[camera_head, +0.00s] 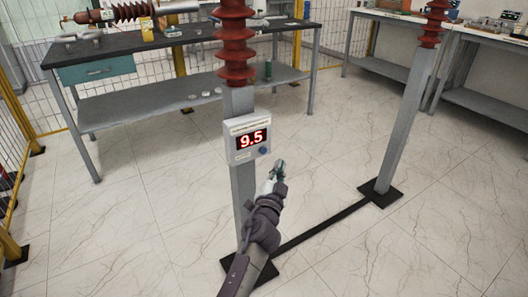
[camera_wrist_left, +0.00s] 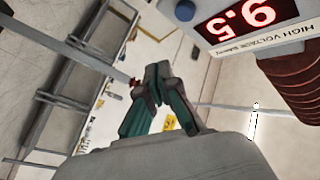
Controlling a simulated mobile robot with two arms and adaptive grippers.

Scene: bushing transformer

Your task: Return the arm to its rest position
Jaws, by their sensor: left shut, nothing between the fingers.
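My left arm rises from the bottom of the head view, and its gripper (camera_head: 278,168) is just right of and below the display box (camera_head: 240,126). The gripper is shut and empty. In the left wrist view the green and grey fingers (camera_wrist_left: 158,84) meet at their tips with nothing between them. The box has a red "9.5" readout and a blue button (camera_head: 263,151). The box also shows upside down in the left wrist view (camera_wrist_left: 210,28), apart from the fingers. My right gripper is not in view.
The box is on a grey post (camera_head: 242,195) under a red ribbed insulator (camera_head: 235,45). A second post (camera_head: 408,120) stands to the right, with a black floor strip (camera_head: 325,227) between. A workbench (camera_head: 150,109) stands behind, and yellow-framed fencing (camera_head: 12,130) is at left. Tiled floor is open at right.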

